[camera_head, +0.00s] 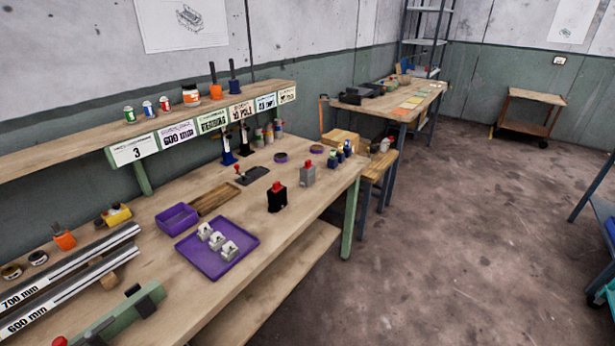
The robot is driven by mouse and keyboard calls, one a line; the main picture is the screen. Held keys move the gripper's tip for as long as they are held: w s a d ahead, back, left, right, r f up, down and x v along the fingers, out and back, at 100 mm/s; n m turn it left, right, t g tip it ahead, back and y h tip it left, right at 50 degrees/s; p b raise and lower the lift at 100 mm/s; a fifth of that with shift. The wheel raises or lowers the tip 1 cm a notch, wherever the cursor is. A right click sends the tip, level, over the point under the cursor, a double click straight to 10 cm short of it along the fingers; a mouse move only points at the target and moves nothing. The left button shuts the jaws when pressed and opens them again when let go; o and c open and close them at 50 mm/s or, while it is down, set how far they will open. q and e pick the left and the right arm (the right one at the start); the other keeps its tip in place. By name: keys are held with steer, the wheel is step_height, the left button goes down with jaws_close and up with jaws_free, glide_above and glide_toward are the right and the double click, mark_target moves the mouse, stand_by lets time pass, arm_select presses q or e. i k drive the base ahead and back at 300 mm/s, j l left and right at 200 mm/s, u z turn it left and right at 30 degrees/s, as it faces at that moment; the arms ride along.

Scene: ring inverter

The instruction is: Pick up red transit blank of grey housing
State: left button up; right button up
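The grey housing (307,176) stands upright on the workbench, right of the middle of the bench top. A small red blank (308,163) sits on its top. A black housing (277,200) stands to its left and nearer to me, with a red piece (278,186) on its top. Neither of my grippers shows in this view, so nothing is seen touching the housing or the blank.
A purple tray (187,256) with white parts and a purple bin (160,218) lie left on the workbench (200,305). A shelf (60,148) runs above the back.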

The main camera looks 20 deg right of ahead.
mark_target(309, 164)
steer(key=i+l, duration=0.1)
steer(key=l, duration=0.2)
steer(key=i+l, duration=0.15)
steer(key=l, duration=0.2)
steer(key=i+l+u, duration=0.25)
steer(key=l, duration=0.3)
steer(key=l+u, duration=0.25)
steer(key=l, duration=0.25)
steer(key=l+u, duration=0.25)
steer(key=l, duration=0.35)
steer(key=l+u, duration=0.25)
steer(key=l, duration=0.3)
steer(key=l+u, duration=0.25)
steer(key=l, duration=0.35)
steer(key=l+u, duration=0.2)
steer(key=l, duration=0.35)
steer(key=k+l+u, duration=0.25)
steer(key=l, duration=0.3)
steer(key=k+l+u, duration=0.25)
steer(key=l, duration=0.3)
steer(key=i, duration=0.1)
